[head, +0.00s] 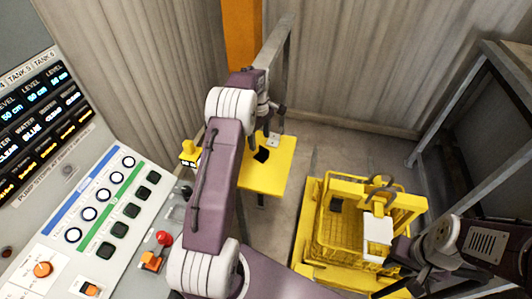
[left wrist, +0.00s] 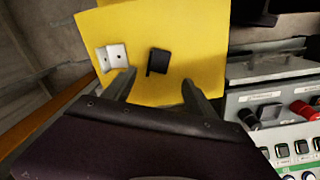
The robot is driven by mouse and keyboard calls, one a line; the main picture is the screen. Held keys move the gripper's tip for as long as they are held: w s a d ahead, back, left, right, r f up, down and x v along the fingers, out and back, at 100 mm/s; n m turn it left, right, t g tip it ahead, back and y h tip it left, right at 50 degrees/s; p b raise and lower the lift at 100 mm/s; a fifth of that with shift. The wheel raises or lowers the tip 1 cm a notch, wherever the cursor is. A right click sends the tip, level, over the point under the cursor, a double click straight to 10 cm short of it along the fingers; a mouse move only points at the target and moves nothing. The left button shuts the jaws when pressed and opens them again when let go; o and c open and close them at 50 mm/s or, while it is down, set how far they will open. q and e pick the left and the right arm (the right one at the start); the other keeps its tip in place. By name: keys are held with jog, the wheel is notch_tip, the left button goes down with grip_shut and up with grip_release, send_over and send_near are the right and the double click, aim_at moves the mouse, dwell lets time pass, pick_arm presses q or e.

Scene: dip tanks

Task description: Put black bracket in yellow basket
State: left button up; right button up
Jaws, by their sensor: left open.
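The black bracket (head: 262,154) lies on a yellow plate-like stand (head: 262,181). In the left wrist view the black bracket (left wrist: 158,61) shows just beyond and between the fingertips of my left gripper (left wrist: 158,82). My left gripper (head: 272,112) is open, empty and apart from the bracket. The yellow basket (head: 318,239) stands at the lower right.
Light grey brackets (left wrist: 111,57) lie beside the black one on the yellow stand. A white block (head: 378,236) is at the basket's right side. A control panel (head: 105,215) with buttons fills the left. A metal frame (head: 455,98) stands at the right.

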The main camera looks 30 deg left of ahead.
aim_at(261, 157)
pick_arm(q)
jog(key=f, duration=0.8)
jog(key=shift+w+d+f, duration=0.15)
jog(key=shift+d+f, duration=0.05)
jog(key=shift+r, duration=0.1)
grip_shut()
jog(key=shift+r, duration=0.1)
jog(key=shift+r, duration=0.3)
jog(key=r, duration=0.2)
jog(key=d+r, duration=0.1)
jog(key=r, duration=0.1)
jog(key=shift+d, duration=0.1)
jog(key=d+r, duration=0.6)
jog(key=d, duration=0.4)
jog(key=shift+w+d, duration=0.15)
jog(key=shift+d, duration=0.1)
